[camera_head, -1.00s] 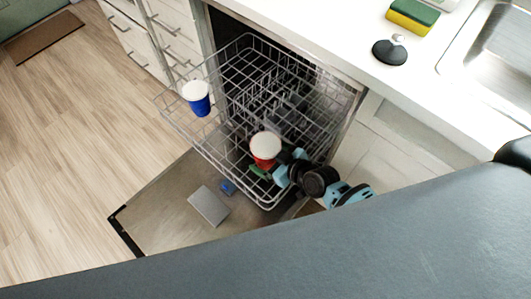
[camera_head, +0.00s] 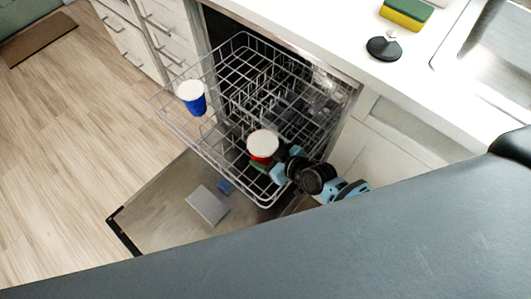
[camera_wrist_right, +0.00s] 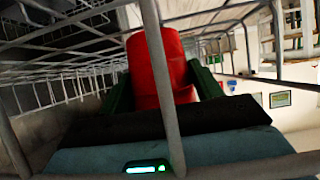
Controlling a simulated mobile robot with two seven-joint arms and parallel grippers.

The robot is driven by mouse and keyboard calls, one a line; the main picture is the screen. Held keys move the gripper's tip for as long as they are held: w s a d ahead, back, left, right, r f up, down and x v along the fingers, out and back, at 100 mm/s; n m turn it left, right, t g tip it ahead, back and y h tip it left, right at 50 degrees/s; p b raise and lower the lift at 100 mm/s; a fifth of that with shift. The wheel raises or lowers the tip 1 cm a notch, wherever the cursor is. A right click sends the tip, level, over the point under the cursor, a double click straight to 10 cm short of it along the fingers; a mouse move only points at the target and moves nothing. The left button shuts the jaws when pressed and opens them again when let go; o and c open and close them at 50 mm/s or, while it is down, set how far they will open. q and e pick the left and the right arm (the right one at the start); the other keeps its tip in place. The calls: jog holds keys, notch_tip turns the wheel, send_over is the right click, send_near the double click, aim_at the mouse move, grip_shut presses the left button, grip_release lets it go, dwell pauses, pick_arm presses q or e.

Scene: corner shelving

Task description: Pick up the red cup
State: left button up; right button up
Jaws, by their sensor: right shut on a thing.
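The red cup (camera_head: 262,147) stands in the near right part of the dishwasher's wire rack, its white top facing my head camera. My right gripper (camera_head: 263,164) comes in from the right, low at the cup's near side, and is shut on it. In the right wrist view the red cup (camera_wrist_right: 158,68) fills the middle, between the green fingers of the right gripper (camera_wrist_right: 162,92). Rack wires cross in front of that camera. My left gripper is not in view.
A blue cup (camera_head: 192,97) stands in the left part of the wire rack (camera_head: 222,158). The open dishwasher door (camera_head: 160,218) lies below. The counter (camera_head: 330,40) holds a sponge (camera_head: 407,13) and a black stopper (camera_head: 384,48) near the sink (camera_head: 490,60).

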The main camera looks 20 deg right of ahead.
jog(key=shift+r+p, duration=0.6)
jog(key=shift+r, duration=0.95)
notch_tip(320, 180, up, 7)
jog(key=p, duration=0.1)
jog(key=shift+f+p, duration=0.2)
jog(key=shift+p, duration=0.2)
jog(key=shift+r, duration=0.1)
